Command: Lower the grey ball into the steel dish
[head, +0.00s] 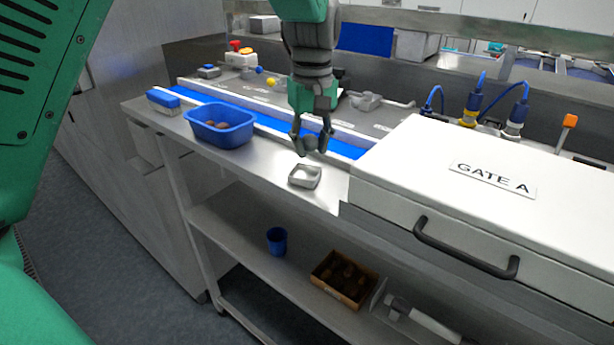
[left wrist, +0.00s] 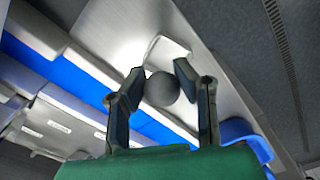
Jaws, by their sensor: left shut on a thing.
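The grey ball (left wrist: 162,89) is held between the two fingers of my left gripper (left wrist: 160,72). In the head view the same gripper (head: 312,146) points down over the table's front edge, with the ball (head: 310,142) between its fingertips. The small steel dish (head: 305,183) sits on the steel table just below the fingertips, slightly toward the front. The ball is above the dish, with a gap visible. In the left wrist view the dish (left wrist: 178,50) shows behind the ball, which partly hides it. My right gripper is not in view.
A blue bin (head: 222,134) stands left of the dish. A white box lid marked GATE A (head: 440,160) stands close on the right. A blue conveyor belt (head: 345,149) runs behind. The shelf below holds a blue cup (head: 277,241) and a brown box (head: 343,298).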

